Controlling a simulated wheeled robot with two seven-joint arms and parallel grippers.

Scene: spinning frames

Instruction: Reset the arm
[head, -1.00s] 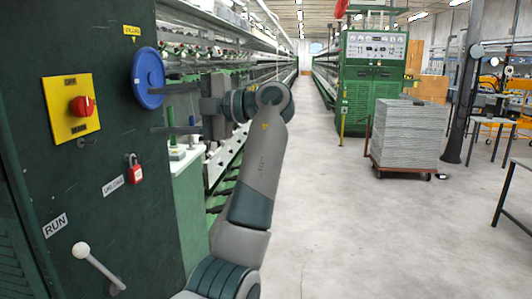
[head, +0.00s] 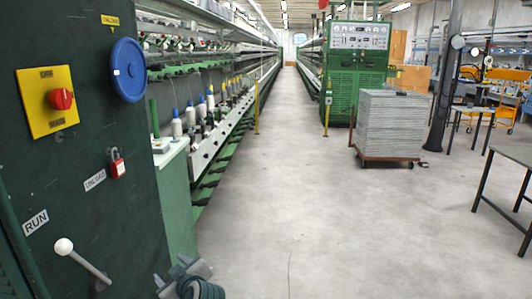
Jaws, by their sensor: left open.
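My left gripper (head: 166,282) shows only in part at the bottom edge of the head view, low in front of the green cabinet (head: 120,215). It is open, and I see nothing in its jaws. It is apart from the blue round handwheel (head: 129,70), which is on the upper right of the cabinet front. Most of my left arm is below the picture. My right gripper is not in view.
The cabinet also carries a red knob (head: 61,99) on a yellow plate, a red padlock (head: 117,163) and a white-knobbed lever (head: 64,247) near my gripper. Spinning frames line the aisle. A cart with stacked grey sheets (head: 391,123) stands right. The central floor is clear.

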